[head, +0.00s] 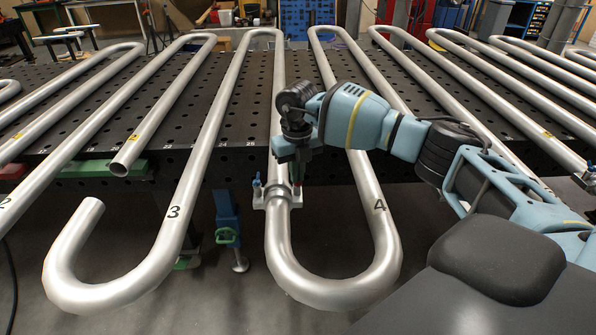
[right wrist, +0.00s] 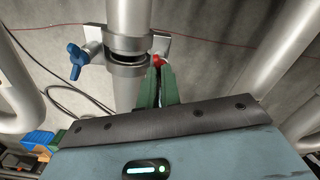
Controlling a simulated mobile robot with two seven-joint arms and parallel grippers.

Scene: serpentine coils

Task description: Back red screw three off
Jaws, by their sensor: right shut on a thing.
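A clamp (head: 276,198) sits around the left leg of the serpentine tube marked 4 (head: 352,288), just in front of the table edge. It also shows in the right wrist view (right wrist: 128,70) as a metal collar with a dark gap around the tube. A blue wing screw (right wrist: 78,60) sticks out on its left side. A red screw (right wrist: 158,60) is on its right side, mostly hidden by my fingers. My right gripper (right wrist: 159,70) is shut on the red screw, its green fingers reaching up to it. In the head view my right gripper (head: 297,180) comes down beside the clamp. My left gripper is not in view.
The black perforated table (head: 240,130) carries several bent metal tubes. The tube marked 3 (head: 172,215) hangs over the edge to the left. A blue leg with a green part (head: 227,215) stands below the edge. A dark cable lies on the floor in the wrist view.

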